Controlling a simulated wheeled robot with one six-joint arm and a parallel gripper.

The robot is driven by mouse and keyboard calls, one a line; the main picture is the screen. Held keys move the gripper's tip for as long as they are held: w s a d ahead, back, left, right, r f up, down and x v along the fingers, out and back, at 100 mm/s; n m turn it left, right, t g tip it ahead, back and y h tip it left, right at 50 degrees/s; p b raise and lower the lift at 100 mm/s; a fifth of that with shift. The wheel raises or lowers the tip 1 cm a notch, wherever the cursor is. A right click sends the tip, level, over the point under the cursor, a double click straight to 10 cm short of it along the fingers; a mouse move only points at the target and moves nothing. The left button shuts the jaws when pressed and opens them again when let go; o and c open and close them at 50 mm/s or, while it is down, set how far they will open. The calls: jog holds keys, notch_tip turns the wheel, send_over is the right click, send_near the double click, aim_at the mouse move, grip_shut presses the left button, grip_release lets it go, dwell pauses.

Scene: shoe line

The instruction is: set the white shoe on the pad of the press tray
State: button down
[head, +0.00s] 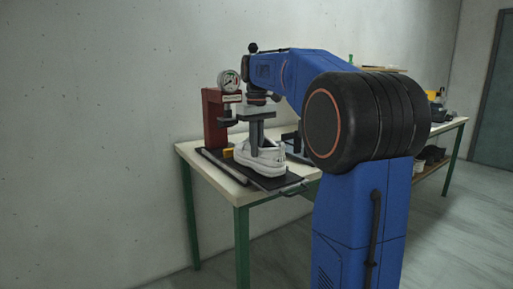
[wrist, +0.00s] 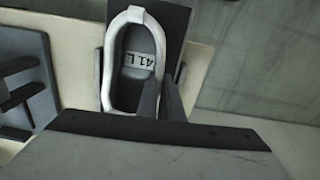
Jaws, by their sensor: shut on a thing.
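The white shoe (head: 262,156) is on or just above the dark press tray (head: 267,182) at the front of the table; I cannot tell whether its sole touches the pad. In the wrist view the shoe (wrist: 108,65) is seen from above, its opening showing an insole marked "41 L". My gripper (head: 254,146) points down from above and is shut on the shoe's wall. In the wrist view the fingers (wrist: 160,98) are at the shoe's lower right rim. The pad under the shoe is hidden.
A red press (head: 213,119) with a round gauge (head: 229,81) stands behind the tray. A small yellow block (head: 228,153) lies beside the shoe. The tray handle (head: 295,191) sticks out past the table's front edge. A dark fixture (wrist: 22,85) stands left in the wrist view.

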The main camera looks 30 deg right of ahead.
jog(key=shift+f, duration=0.45)
dwell(0.3)
jog(key=c, duration=1.8)
grip_release()
notch_tip(320, 180, up, 17)
jog(key=shift+r, duration=0.2)
jog(key=s+a+f+t, duration=0.1)
jog(key=s+a+f, duration=0.4)
jog(key=s+f, duration=0.5)
jog(key=s+a+f+t, duration=0.2)
jog(key=s+a+f, duration=0.3)
jog(key=s+f, duration=0.5)
jog(key=s+a+f+m+t, duration=0.1)
jog(key=s+a+f, duration=0.4)
jog(key=s+f, duration=0.5)
jog(key=shift+s+a+f+t, duration=0.1)
jog(key=shift+a+f+t, duration=0.05)
jog(key=shift+f, duration=1.4)
jog(key=shift+s+a+f+t, duration=0.1)
jog(key=shift+f, duration=1.4)
jog(key=shift+a+f+t, duration=0.15)
jog(key=shift+f, duration=1.4)
